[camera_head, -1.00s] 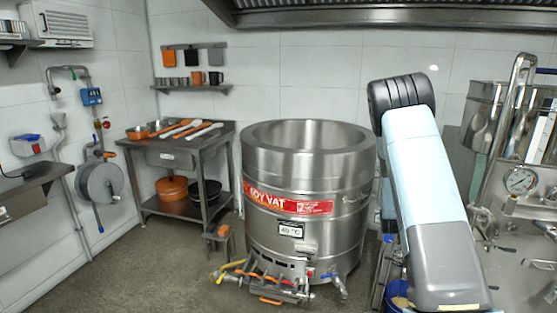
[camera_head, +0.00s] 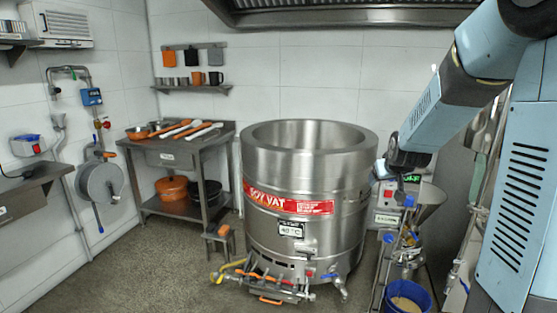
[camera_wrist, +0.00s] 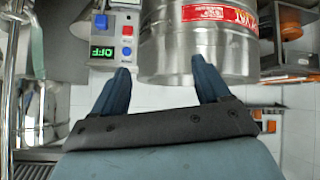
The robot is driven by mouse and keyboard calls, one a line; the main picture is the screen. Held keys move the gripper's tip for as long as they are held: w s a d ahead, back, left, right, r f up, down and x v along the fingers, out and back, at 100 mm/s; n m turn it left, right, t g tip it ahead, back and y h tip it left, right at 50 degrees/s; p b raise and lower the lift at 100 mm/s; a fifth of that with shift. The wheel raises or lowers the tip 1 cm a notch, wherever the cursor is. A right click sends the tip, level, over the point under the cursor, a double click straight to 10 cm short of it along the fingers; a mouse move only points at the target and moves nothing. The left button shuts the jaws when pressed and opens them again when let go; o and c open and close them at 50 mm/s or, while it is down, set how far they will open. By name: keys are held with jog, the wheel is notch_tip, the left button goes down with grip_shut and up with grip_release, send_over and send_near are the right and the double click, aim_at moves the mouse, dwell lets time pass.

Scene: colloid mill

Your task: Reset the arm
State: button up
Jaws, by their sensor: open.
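My arm comes in from the upper right in the head view, its blue links bent down toward the right rim of the soy vat (camera_head: 300,180). My gripper (camera_wrist: 162,82) shows in the wrist view, with two blue fingers spread apart and nothing between them. In the head view the fingers are hard to make out at the arm's end. The wrist picture looks upside down, with the vat (camera_wrist: 200,45) beyond the fingers and a control box reading OFF (camera_wrist: 103,52) beside the left finger.
A blue bucket (camera_head: 422,296) of pale material stands on the floor at lower right. A steel funnel (camera_head: 428,193) is behind my arm. The floor at front left is clear.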

jog(key=s+a+r+g, duration=0.1)
jog(key=s+a+r, duration=0.1)
jog(key=s, duration=0.9)
jog(key=s+a+r+g+y, duration=0.1)
jog(key=s+a+r, duration=0.2)
jog(key=s, duration=0.8)
jog(key=s+a+r+g, duration=0.1)
jog(key=s+a+r, duration=0.2)
jog(key=s, duration=0.8)
jog(key=shift+a+m+g+y, duration=0.3)
jog(key=shift+a+m+g, duration=0.1)
